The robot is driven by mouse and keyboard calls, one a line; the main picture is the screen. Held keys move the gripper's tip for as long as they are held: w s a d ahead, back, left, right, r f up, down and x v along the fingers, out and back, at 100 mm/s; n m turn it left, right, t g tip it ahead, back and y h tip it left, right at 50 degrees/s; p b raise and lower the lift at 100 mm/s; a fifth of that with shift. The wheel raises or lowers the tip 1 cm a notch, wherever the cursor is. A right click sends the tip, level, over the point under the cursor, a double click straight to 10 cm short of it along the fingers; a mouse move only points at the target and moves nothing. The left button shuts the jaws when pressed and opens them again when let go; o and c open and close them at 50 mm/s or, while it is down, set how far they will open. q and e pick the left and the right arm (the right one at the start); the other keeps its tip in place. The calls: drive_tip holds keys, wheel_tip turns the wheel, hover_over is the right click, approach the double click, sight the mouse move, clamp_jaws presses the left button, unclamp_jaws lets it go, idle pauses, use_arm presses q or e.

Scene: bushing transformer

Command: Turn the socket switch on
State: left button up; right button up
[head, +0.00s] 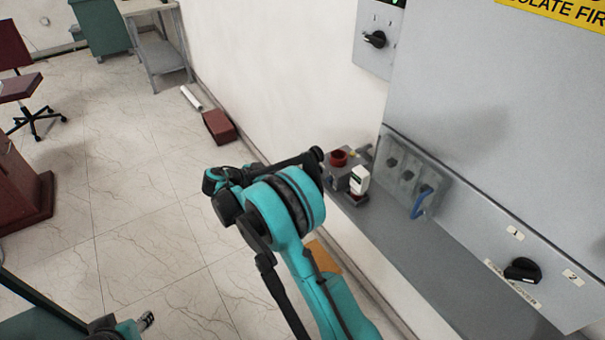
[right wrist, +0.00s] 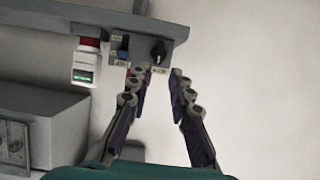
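A black rotary knob (right wrist: 158,50) sits on a small grey panel in the right wrist view, beside a blue part (right wrist: 122,52). I cannot read the knob's setting. My right gripper (right wrist: 159,77) is open and empty, its two fingertips apart just below the knob and not visibly closed on it. In the head view my teal right arm covers the middle, and its fingers are hidden. A grey socket panel (head: 408,172) with a blue cable (head: 421,203) is on the cabinet. My left gripper (head: 147,320) shows small at the bottom left; its opening is unclear.
A white device (head: 359,180) and a red round part (head: 338,158) stand by the grey ledge (head: 440,270). Other black knobs are on the cabinet's lower face (head: 522,269) and the wall box (head: 375,39). A red box (head: 219,127) lies on the floor. The left floor is mostly open.

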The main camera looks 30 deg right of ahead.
drive_tip(key=shift+v, duration=1.6)
drive_tip(key=shift+d, duration=0.1)
